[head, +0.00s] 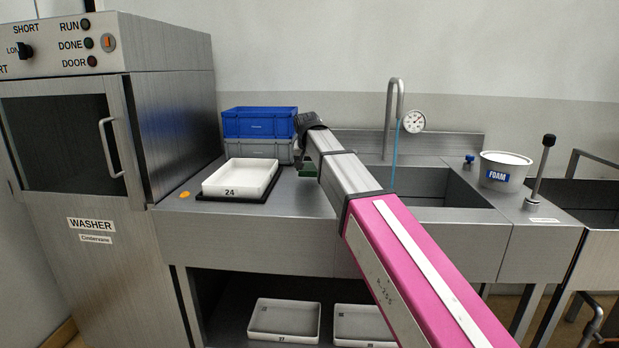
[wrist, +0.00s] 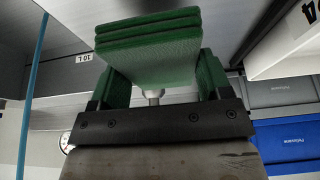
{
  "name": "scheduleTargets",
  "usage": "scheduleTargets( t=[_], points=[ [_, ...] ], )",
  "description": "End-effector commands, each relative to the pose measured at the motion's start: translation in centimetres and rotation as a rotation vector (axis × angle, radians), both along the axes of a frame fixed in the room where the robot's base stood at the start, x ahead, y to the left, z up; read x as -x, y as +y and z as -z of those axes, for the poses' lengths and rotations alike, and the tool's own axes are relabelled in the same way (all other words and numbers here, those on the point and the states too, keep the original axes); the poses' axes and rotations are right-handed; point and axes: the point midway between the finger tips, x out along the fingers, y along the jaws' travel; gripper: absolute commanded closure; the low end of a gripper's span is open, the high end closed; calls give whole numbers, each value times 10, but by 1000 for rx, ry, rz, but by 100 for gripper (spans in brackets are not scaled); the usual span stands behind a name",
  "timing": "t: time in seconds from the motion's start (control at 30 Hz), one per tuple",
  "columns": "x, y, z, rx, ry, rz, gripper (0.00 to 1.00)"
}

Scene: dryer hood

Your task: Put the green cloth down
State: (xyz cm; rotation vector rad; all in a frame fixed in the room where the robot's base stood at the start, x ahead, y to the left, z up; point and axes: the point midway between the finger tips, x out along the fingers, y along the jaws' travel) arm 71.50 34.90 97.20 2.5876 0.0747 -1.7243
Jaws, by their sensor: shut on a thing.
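The green cloth (wrist: 150,50) is folded in layers and held between the two fingers of my gripper (wrist: 162,78), which is shut on it. In the head view a small part of the green cloth (head: 308,169) shows below the end of my arm, over the counter between the white tray and the sink. My arm hides most of the gripper there. I cannot tell whether the cloth touches the counter.
A white tray (head: 239,178) marked 24 lies on a black mat left of the cloth. Blue (head: 259,123) and grey (head: 258,149) crates stand behind. The sink (head: 440,187) with a tap (head: 394,92) is right. A foam tub (head: 505,170) stands farther right.

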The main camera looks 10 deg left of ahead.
Motion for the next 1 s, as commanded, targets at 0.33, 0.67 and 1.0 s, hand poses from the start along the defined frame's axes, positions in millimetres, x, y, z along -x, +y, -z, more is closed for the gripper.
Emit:
scheduleTargets(
  t=[0.33, 0.67, 1.0],
  points=[
    [0, -2, 33, 0, 1, -1, 51],
    [-1, -2, 41, 0, 0, 0, 51],
    [-1, -2, 43, 0, 0, 0, 3]
  ],
)
